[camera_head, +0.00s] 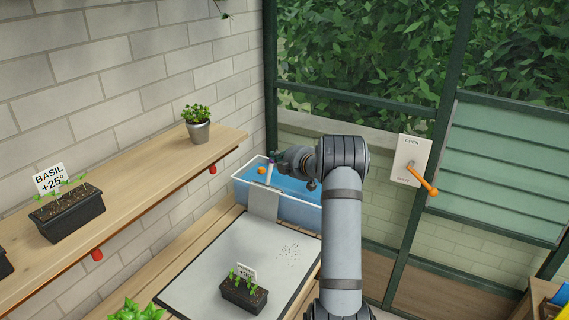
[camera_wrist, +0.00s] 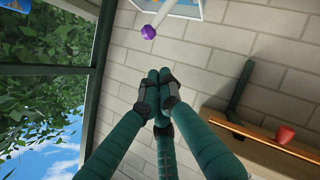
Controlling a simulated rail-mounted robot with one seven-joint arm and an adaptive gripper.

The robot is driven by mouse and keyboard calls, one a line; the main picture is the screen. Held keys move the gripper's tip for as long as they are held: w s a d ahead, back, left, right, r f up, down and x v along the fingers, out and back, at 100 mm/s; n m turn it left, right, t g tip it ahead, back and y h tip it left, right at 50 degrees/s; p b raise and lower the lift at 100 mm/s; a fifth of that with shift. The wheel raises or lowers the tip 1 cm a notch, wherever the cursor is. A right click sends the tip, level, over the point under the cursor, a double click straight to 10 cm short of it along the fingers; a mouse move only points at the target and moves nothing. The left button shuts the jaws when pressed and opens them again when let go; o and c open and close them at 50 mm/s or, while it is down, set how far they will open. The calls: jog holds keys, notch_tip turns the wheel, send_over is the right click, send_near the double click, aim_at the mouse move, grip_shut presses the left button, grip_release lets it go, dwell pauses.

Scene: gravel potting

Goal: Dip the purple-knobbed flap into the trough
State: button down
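The blue water trough (camera_head: 305,211) stands at the far end of the bench in the head view; a corner of it shows at the top of the wrist view (camera_wrist: 187,8). The grey flap (camera_head: 264,205) lies at the trough's near wall, joining the grey mat (camera_head: 215,270). A pale rod rises from it to the purple knob (camera_head: 271,159). The knob also shows in the wrist view (camera_wrist: 148,32). My gripper (camera_wrist: 160,88) has its green fingers closed together, with nothing seen between them. The knob appears apart from the fingertips, beyond them.
An orange ball (camera_head: 262,170) is in the trough. A seedling planter (camera_head: 244,295) stands on the mat. A wall shelf (camera_head: 150,170) at left holds a metal pot (camera_head: 198,132) and the basil planter (camera_head: 68,217). An orange-handled lever box (camera_head: 410,160) is at right.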

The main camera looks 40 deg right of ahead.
jog(key=d+b+v, duration=0.1)
jog(key=v, duration=0.5)
jog(key=shift+a+r, duration=0.15)
jog(key=s+d+f+p+x, duration=0.1)
jog(key=f+p+x, duration=0.1)
jog(key=x, duration=1)
jog(key=shift+w+d+f+p, duration=0.25)
jog(key=shift+f+p, duration=0.1)
jog(key=shift+p, duration=0.1)
